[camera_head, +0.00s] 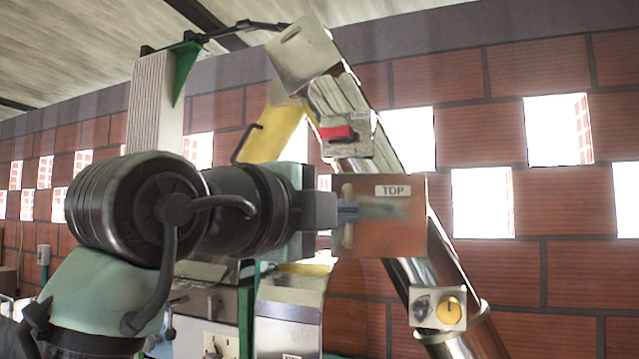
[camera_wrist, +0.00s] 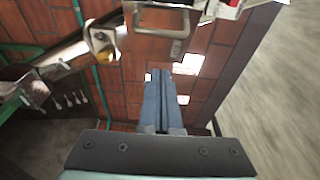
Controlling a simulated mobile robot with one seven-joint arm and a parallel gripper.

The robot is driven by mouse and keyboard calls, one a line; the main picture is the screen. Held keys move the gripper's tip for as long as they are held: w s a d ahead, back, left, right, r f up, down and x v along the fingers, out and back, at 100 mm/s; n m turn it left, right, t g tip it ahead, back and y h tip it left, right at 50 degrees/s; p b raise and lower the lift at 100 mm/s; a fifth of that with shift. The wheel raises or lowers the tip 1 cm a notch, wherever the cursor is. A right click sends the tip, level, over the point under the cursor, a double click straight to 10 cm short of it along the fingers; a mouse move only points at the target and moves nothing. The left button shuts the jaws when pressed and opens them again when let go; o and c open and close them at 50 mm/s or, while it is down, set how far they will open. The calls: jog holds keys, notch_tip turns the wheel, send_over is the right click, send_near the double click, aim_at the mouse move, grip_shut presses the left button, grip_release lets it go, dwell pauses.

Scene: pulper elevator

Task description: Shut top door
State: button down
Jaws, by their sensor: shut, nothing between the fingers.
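The top door is a flat copper-brown panel (camera_head: 410,238) with a "TOP" label, on the slanted metal tube (camera_head: 400,275) in the head view. It juts out to the left of the tube. In the wrist view a brown panel with a grey U-shaped handle (camera_wrist: 176,50) shows at the top middle, and seems to be the same door. My gripper (camera_head: 347,212) is at the door's left edge in the head view. Its blue fingers (camera_wrist: 160,80) are together and empty, just below the handle in the wrist view. I cannot tell whether they touch the door.
A yellow chute (camera_head: 270,130) and a box with a red switch (camera_head: 338,133) are higher on the machine. A yellow knob (camera_head: 449,310) is lower on the tube. A brick wall (camera_head: 540,260) with openings stands behind. Grey floor (camera_wrist: 275,120) is bare at the right of the wrist view.

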jog(key=w+p, duration=0.4)
jog(key=w, duration=0.2)
jog(key=shift+w, duration=0.15)
jog(key=shift+d+f, duration=0.1)
